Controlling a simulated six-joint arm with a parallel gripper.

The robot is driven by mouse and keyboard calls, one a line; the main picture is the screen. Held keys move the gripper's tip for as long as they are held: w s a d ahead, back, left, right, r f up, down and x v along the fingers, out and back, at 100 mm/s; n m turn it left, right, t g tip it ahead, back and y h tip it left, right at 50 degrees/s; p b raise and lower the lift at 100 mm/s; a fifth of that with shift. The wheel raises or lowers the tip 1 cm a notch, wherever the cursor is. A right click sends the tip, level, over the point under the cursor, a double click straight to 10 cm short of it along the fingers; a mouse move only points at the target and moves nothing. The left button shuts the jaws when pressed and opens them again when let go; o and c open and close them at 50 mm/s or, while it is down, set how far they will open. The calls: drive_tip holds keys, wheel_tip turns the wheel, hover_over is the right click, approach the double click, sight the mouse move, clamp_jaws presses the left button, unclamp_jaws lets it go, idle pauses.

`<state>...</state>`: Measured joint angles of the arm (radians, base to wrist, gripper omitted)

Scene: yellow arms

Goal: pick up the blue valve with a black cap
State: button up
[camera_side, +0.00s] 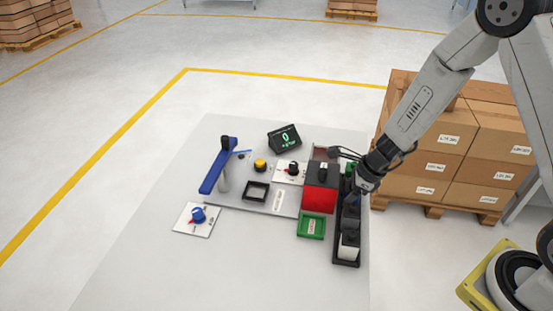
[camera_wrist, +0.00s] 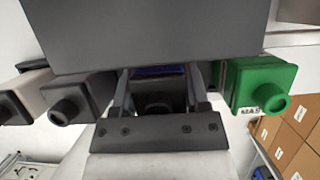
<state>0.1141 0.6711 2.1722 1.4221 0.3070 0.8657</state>
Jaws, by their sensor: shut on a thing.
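The blue valve (camera_wrist: 158,71) shows as a narrow blue strip between my fingers in the wrist view, with a dark round cap (camera_wrist: 155,101) below it. My gripper (camera_side: 357,190) is shut on this valve at the black rack (camera_side: 346,262) on the right side of the table. It also shows in the wrist view (camera_wrist: 158,88), one finger on each side of the valve. In the side view, a small bluish patch shows under the gripper. Most of the valve is hidden, and I cannot tell whether it is lifted from its slot.
A green valve (camera_wrist: 262,86) sits close on one side; a dark grey valve (camera_wrist: 82,96) and a whitish one (camera_wrist: 28,98) sit on the other. The red box (camera_side: 319,198) and green tray (camera_side: 311,226) stand beside the rack. The table's front left (camera_side: 150,275) is clear.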

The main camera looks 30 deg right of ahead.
drive_tip(key=shift+r, duration=0.1)
clamp_jaws()
drive_tip(key=shift+r, duration=4.9)
drive_tip(key=shift+r, duration=0.15)
